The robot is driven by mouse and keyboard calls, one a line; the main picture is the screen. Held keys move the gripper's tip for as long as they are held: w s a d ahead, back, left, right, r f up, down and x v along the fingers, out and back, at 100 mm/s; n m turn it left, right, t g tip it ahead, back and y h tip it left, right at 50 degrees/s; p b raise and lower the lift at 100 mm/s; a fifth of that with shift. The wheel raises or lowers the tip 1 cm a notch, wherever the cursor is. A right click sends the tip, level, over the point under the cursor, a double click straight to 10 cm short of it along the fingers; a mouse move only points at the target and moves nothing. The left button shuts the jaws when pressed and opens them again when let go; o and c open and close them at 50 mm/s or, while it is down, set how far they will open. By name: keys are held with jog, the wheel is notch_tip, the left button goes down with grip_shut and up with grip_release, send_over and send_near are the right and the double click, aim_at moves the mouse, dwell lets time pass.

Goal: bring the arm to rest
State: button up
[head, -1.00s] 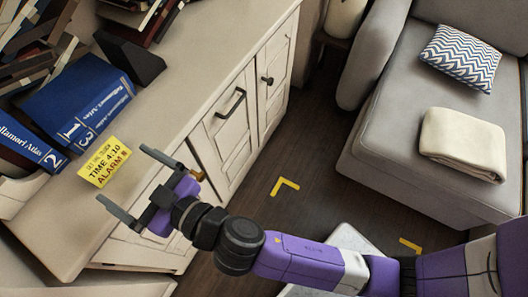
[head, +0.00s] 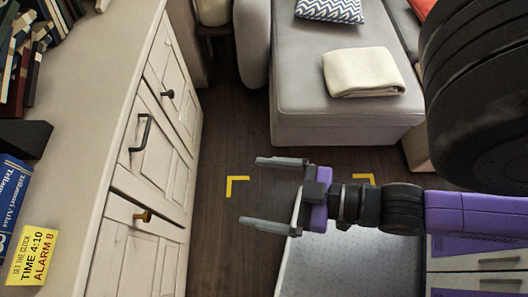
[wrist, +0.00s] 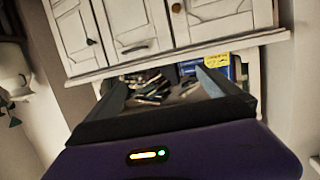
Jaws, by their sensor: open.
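My gripper (head: 262,192) is open and empty. In the head view it hangs over the dark floor, to the right of the cabinet and apart from everything. Its two grey fingers point left, toward the cabinet doors. My purple and black arm (head: 460,212) reaches in from the right edge. In the wrist view the open fingers (wrist: 160,88) frame the cabinet, with nothing between them.
A white cabinet (head: 150,150) with a countertop (head: 85,110) stands at left. A yellow alarm note (head: 33,256) and blue atlas (head: 12,200) lie there. A grey sofa (head: 340,85) with a folded blanket (head: 362,73) is behind. Yellow corner marks (head: 236,180) are on the open floor.

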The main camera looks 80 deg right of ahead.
jog(key=shift+s+d+r+h, duration=0.35)
jog(key=shift+s+r, duration=0.15)
jog(key=shift+s, duration=0.2)
notch_tip(320, 180, up, 8)
jog(key=p, duration=0.8)
jog(key=shift+f, duration=0.15)
